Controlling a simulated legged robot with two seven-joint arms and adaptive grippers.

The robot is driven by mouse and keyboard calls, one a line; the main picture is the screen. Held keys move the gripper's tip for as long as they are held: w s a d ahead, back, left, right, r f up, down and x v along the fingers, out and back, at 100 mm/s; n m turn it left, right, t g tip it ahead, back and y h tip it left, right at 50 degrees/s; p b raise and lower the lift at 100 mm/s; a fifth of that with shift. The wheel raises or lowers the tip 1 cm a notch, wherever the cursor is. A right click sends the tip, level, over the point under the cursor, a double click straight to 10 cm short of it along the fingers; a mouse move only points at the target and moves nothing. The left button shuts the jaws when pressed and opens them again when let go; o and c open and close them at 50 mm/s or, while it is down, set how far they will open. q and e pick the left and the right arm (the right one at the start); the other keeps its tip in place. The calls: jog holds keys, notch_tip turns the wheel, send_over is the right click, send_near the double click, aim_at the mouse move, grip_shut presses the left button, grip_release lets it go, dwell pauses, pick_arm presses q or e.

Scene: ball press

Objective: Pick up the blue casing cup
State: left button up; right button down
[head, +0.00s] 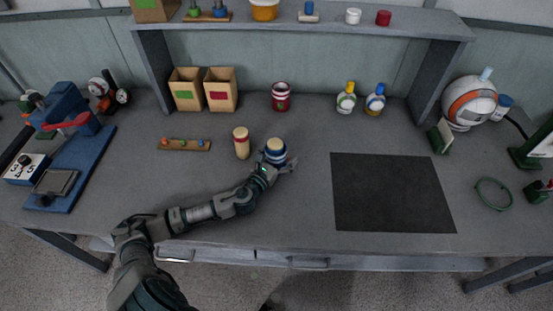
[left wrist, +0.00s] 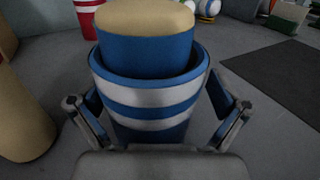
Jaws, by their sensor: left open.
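The blue casing cup (head: 277,158) has blue and white bands and stands upright on the table left of the dark mat. A blue piece with a tan top (head: 275,145) sits in its mouth. In the left wrist view the cup (left wrist: 155,98) fills the middle, with the tan-topped piece (left wrist: 148,45) rising out of it. My left gripper (head: 276,166) is at the near side of the cup. Its open fingers (left wrist: 156,112) stand on either side of the cup, with gaps visible. The cup's base is hidden behind the gripper. My right gripper is not in view.
A red and white cup (head: 281,97) stands behind. A peg strip (head: 184,145) lies left, the dark mat (head: 390,192) right.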

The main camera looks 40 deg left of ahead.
pick_arm(q)
jog(key=shift+w+d+r, duration=0.1)
jog(key=shift+w, duration=0.3)
jog(key=shift+s, duration=0.1)
jog(key=shift+c, duration=0.8)
jog(key=c, duration=1)
jog(key=shift+c, duration=0.2)
